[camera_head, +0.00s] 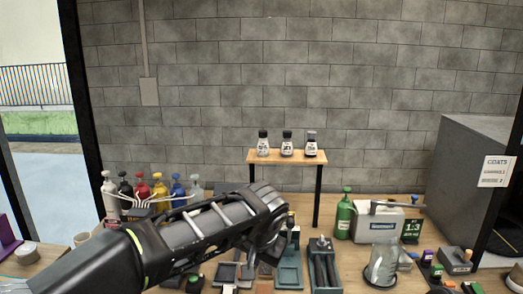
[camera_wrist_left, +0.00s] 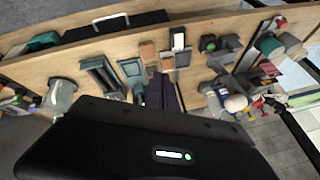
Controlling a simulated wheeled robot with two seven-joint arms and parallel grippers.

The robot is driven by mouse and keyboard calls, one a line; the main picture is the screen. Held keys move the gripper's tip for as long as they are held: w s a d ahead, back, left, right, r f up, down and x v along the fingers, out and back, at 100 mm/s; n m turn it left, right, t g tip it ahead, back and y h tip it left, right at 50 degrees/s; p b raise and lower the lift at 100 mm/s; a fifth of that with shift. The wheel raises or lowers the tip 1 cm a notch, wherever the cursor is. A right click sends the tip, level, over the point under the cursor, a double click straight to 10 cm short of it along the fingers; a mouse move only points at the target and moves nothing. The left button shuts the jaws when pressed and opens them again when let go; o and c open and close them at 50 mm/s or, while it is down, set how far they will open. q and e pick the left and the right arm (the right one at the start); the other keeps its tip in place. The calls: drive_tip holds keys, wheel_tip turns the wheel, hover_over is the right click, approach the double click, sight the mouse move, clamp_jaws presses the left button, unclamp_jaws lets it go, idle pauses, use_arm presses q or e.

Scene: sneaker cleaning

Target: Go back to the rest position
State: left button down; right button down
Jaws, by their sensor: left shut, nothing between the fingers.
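My left arm comes in from the left in the head view and reaches over the workbench (camera_head: 345,200). My left gripper (camera_head: 262,262) hangs at its end over the middle of the bench, above grey-green trays (camera_head: 289,274). It is shut with nothing held. The arm hides part of the bench behind it. In the left wrist view the dark wrist housing with a green light fills the bottom, and the bench (camera_wrist_left: 215,30) runs across above it. My right gripper is in neither view.
Colored spray bottles (camera_head: 141,188) stand at the left. A small shelf (camera_head: 287,156) with three bottles rises behind. A green bottle (camera_head: 344,215), a grey-white machine (camera_head: 375,222) and a glass jar (camera_head: 382,265) stand at the right. The air above the bench's right half is free.

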use_arm(q)
drive_tip(key=s+d+f+m+h, duration=0.15)
drive_tip(key=d+f+h, duration=0.25)
drive_tip(key=d+f, duration=0.4)
drive_tip(key=s+f+g+h, duration=0.1)
drive_tip(key=s+f, duration=0.1)
drive_tip(key=f, duration=0.5)
drive_tip(key=s+f+g+h, duration=0.1)
drive_tip(key=s+f, duration=0.2)
drive_tip(key=f, duration=0.5)
drive_tip(key=s+a+f+n+g, duration=0.1)
drive_tip(key=s+a+f+n, duration=0.1)
drive_tip(key=s+a+f, duration=0.2)
drive_tip(key=s+a+f+n+g, duration=0.1)
drive_tip(key=s+a+f+n, duration=0.2)
drive_tip(key=s+f, duration=0.7)
drive_tip(key=s+a+f+n+g, duration=0.1)
drive_tip(key=s+a+f+n, duration=0.2)
drive_tip(key=s+a+f, duration=0.4)
drive_tip(key=shift+s+f+y, duration=0.4)
drive_tip(key=shift+s+f, duration=0.2)
drive_tip(key=shift+s, duration=0.65)
